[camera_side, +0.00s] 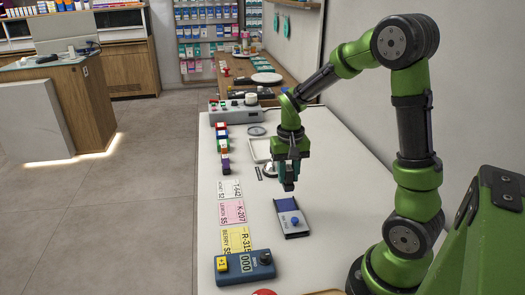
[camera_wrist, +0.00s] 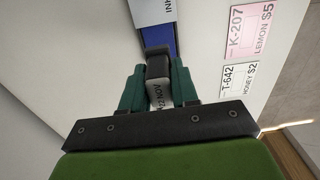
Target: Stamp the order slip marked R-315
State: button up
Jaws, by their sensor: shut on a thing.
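The yellow order slip marked R-315 (camera_side: 237,238) lies flat on the counter, its near end close to a blue counter box. The pink K-207 slip (camera_side: 233,211) and white T-642 slip (camera_side: 230,188) lie beyond it; K-207 (camera_wrist: 250,30) and T-642 (camera_wrist: 239,79) also show at right in the wrist view. My gripper (camera_side: 289,178) is shut on a dark stamp (camera_wrist: 158,68) with a pale date label, held above the counter.
The blue counter box (camera_side: 246,267) reads 000 and has a yellow +1 button. A white tray (camera_side: 259,150) and a grey device (camera_side: 235,111) are farther back. Counter between slips and ink pad is clear.

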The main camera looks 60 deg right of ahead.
jog(key=w+a+n, duration=0.2)
jog(key=a+n, duration=0.2)
jog(key=a, duration=0.5)
jog(key=w+a+n, duration=0.2)
jog(key=a+n, duration=0.3)
jog(key=a, duration=0.4)
send_over(236, 241)
jog(key=shift+f, duration=3.4)
jog(key=shift+f, duration=0.5)
notch_tip(236, 241, up, 7)
jog(key=shift+d, duration=0.1)
